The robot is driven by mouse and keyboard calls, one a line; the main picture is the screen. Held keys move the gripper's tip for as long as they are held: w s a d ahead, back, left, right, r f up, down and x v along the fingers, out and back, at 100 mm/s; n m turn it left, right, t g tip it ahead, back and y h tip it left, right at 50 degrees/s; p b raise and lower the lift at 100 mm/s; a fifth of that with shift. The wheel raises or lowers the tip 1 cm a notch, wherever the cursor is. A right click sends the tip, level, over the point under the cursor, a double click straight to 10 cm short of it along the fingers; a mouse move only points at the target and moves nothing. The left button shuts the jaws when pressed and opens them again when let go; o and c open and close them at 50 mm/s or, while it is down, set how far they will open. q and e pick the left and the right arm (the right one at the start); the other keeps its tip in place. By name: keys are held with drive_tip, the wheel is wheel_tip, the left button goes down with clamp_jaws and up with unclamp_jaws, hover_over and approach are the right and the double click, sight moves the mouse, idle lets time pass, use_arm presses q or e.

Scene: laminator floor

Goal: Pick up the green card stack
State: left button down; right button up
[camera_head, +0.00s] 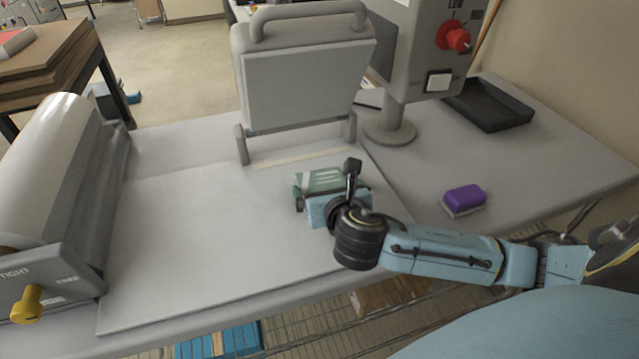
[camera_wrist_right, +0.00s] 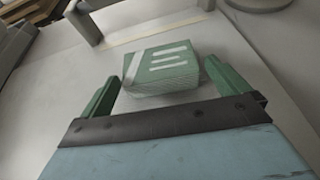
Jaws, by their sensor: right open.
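The green card stack (camera_head: 318,179) lies on the pale board (camera_head: 200,240) on the table, in front of the grey upright machine. It has a green top with white stripes and white layered sides, as the right wrist view (camera_wrist_right: 160,68) shows. My right gripper (camera_head: 322,196) is open, just in front of the stack and low over the board. In the right wrist view its two green fingers (camera_wrist_right: 158,88) stand either side of the stack's near end, with gaps visible. My gripper and wrist partly hide the stack in the head view. My left gripper is not in view.
A grey machine with a handle (camera_head: 305,75) stands behind the stack. A roller unit (camera_head: 65,190) with a yellow knob is at left. A purple sponge-like block (camera_head: 464,200), a black tray (camera_head: 490,105) and a control box with a red knob (camera_head: 435,45) are at right.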

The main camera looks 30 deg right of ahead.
sight(322, 182)
drive_tip(key=shift+w+d+f, duration=0.15)
drive_tip(key=shift+w, duration=0.25)
drive_tip(key=shift+w+d+f, duration=0.15)
drive_tip(key=shift+w, duration=0.25)
drive_tip(key=x, duration=0.3)
drive_tip(key=shift+w, duration=0.35)
drive_tip(key=shift+w+f, duration=0.15)
drive_tip(key=shift+w, duration=0.15)
drive_tip(key=shift+w+f, duration=0.1)
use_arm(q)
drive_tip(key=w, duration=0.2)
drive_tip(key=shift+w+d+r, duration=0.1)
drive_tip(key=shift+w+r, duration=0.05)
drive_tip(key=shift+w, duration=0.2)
use_arm(e)
drive_tip(key=c, duration=0.8)
